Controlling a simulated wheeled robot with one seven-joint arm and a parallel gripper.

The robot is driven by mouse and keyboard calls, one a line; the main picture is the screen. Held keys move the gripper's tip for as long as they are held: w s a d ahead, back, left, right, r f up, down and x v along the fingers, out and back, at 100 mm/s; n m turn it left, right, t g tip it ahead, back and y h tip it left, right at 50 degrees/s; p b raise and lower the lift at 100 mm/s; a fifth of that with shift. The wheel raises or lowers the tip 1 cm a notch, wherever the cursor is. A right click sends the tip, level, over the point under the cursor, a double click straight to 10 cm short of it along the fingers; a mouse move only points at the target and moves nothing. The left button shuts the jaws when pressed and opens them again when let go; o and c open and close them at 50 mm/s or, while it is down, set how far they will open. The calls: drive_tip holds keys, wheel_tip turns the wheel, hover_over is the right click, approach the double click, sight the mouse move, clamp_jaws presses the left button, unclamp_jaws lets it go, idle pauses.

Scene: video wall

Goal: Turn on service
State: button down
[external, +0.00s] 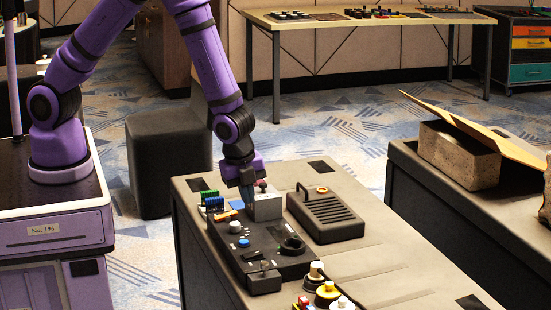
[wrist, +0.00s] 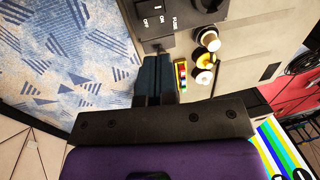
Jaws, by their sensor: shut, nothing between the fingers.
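A dark control panel (external: 262,248) lies on the beige-topped desk (external: 375,262). It carries a black rotary knob (external: 292,245), a blue button (external: 244,243) and a white knob (external: 235,227). My gripper (external: 249,207) points down at the panel's far end, close beside a light grey box (external: 267,207); I cannot tell whether they touch. In the wrist view my gripper (wrist: 155,62) has its dark blue fingers together, with nothing seen between them. No service label is readable.
A slotted grey unit (external: 327,214) stands right of the panel. Green and blue terminals (external: 210,197) sit at the far left corner. White and yellow round controls (external: 328,293) stand at the near end. An open box (external: 458,155) rests on another desk at right.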

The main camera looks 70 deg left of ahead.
sight(252, 254)
drive_tip(key=shift+f, duration=0.1)
drive_tip(key=f, duration=0.4)
drive_tip(key=w+f, duration=0.1)
drive_tip(key=f, duration=0.4)
drive_tip(key=w+f, duration=0.1)
drive_tip(key=f, duration=0.3)
drive_tip(key=shift+f, duration=0.35)
drive_tip(key=shift+f, duration=0.2)
drive_tip(key=shift+g, duration=0.3)
drive_tip(key=shift+s, duration=0.1)
drive_tip(key=shift+s+r, duration=0.2)
drive_tip(key=shift+s, duration=0.45)
drive_tip(key=shift+r, duration=0.15)
